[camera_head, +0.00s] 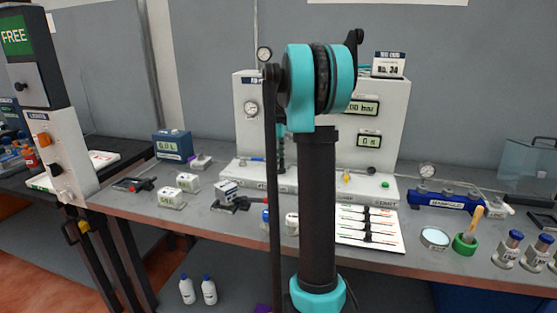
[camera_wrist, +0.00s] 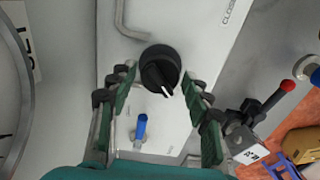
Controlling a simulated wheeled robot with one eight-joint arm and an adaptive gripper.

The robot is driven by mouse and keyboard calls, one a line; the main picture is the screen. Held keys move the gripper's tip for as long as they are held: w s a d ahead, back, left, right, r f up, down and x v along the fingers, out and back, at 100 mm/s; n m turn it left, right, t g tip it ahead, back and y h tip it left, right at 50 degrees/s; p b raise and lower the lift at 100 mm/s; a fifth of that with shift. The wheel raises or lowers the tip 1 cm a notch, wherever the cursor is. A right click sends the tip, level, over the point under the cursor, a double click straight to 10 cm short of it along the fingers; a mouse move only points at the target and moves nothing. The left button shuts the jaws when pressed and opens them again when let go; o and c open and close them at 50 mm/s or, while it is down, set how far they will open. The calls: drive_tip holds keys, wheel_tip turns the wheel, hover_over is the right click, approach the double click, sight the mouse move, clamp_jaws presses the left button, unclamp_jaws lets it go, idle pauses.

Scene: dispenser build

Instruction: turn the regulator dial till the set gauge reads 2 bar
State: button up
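In the wrist view a black round dial (camera_wrist: 160,70) with a white pointer line sits on a pale panel (camera_wrist: 122,42). The pointer is toward the lower right of the picture. My gripper (camera_wrist: 160,80) is open, with one green-padded finger on each side of the dial; gaps show between pads and dial. In the head view the white dispenser unit (camera_head: 395,125) stands behind my arm, which hides its middle.
A blue lever (camera_wrist: 140,128) lies below the dial in the wrist view, and a red-tipped black lever (camera_wrist: 278,96) is to the right. Part of a large round gauge (camera_wrist: 22,80) shows at the left edge. Small white blocks (camera_head: 188,181) stand on the bench, left of my arm.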

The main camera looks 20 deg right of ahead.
drive_tip(key=c, duration=0.8)
drive_tip(key=shift+m, duration=0.4)
drive_tip(key=m, duration=0.5)
drive_tip(key=shift+m, duration=0.4)
drive_tip(key=m, duration=0.6)
drive_tip(key=shift+m, duration=0.3)
drive_tip(key=o, duration=1.2)
drive_tip(key=shift+c, duration=0.2)
